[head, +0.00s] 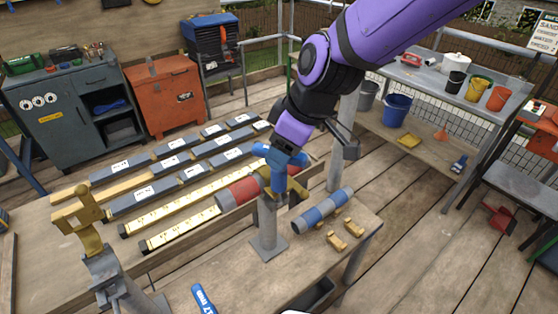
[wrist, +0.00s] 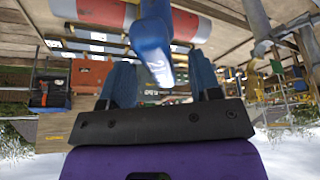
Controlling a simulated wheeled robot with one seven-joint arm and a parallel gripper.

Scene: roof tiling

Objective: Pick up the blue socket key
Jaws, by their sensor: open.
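My gripper (head: 281,154) is above the workbench near the grey post, its blue fingers apart. A blue tool with a pale number, apparently the socket key (wrist: 153,48), shows between the fingers in the wrist view, with gaps at the sides. In the head view a blue upright part (head: 278,180) hangs below the fingers, in front of the yellow clamp on the post. Its lower end and what supports it are unclear. Another blue numbered tool (head: 204,299) lies at the bench's near edge, partly cut off by the frame.
A red-and-grey cylinder (head: 238,193) is left of the post (head: 268,222). A blue-and-grey cylinder (head: 322,209) and small yellow brackets (head: 345,232) lie to the right. Grey tiles and yellow battens fill the bench's back left. A yellow clamp (head: 80,215) stands at left.

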